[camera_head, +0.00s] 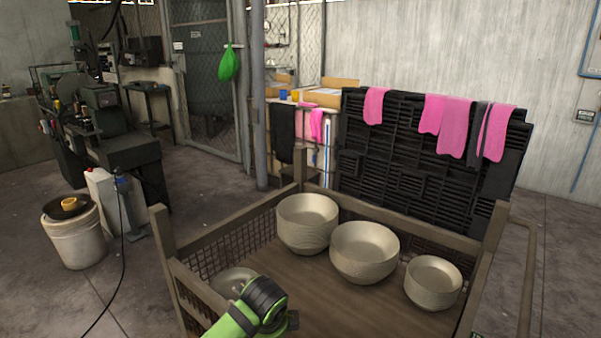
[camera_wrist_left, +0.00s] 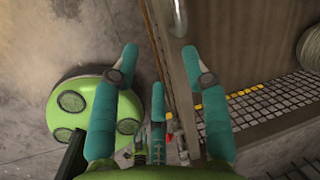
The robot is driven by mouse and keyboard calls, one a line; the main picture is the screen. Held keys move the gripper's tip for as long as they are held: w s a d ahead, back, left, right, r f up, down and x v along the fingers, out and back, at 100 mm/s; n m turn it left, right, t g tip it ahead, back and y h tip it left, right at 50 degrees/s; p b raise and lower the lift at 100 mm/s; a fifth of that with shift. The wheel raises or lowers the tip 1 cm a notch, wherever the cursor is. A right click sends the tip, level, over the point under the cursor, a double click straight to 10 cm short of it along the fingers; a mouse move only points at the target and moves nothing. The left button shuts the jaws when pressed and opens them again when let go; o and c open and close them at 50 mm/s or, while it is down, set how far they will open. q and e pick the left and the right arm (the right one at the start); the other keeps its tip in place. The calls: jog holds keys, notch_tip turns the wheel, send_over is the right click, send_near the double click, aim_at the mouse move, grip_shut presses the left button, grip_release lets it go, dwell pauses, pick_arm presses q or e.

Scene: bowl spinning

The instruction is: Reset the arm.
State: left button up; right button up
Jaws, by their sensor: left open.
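My left gripper (camera_wrist_left: 160,62) shows in the left wrist view with its teal fingers spread wide and nothing between them. Below the fingers, the crate's side and the floor show, so the gripper hangs over the crate's edge. In the head view my green and black left arm (camera_head: 250,308) comes up from the bottom edge, over the near left part of the wooden crate (camera_head: 161,240); its fingers cannot be made out there. My right gripper is in neither view.
The mesh-sided crate holds a left bowl stack (camera_head: 307,222), a middle bowl stack (camera_head: 364,250), and a right bowl stack (camera_head: 432,282). Another bowl (camera_head: 232,281) sits partly behind my arm. A bucket (camera_head: 75,238) stands on the floor at left. The crate's front middle is bare.

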pick_arm(q)
jog(key=s+f+n+h, duration=0.1)
jog(key=s+f+n, duration=0.2)
jog(key=s+n, duration=0.3)
jog(key=s+f+n+h, duration=0.1)
jog(key=s+f+n, duration=0.25)
jog(key=s, duration=0.45)
jog(key=s+a+n+y, duration=0.1)
jog(key=s+a+n, duration=1.05)
jog(key=s, duration=0.45)
notch_tip(320, 180, down, 19)
jog(key=s+g+p, duration=0.2)
jog(key=s+p, duration=0.1)
jog(key=p, duration=0.2)
jog(key=s+a+f+p, duration=0.1)
jog(key=s+f+p, duration=0.1)
jog(key=s+f, duration=0.2)
jog(key=s+a+f+g+p, duration=0.1)
jog(key=s+f, duration=0.4)
jog(key=s, duration=0.6)
jog(key=shift+a+m+p, duration=0.4)
jog(key=shift+a+p, duration=0.05)
jog(key=shift+p, duration=0.15)
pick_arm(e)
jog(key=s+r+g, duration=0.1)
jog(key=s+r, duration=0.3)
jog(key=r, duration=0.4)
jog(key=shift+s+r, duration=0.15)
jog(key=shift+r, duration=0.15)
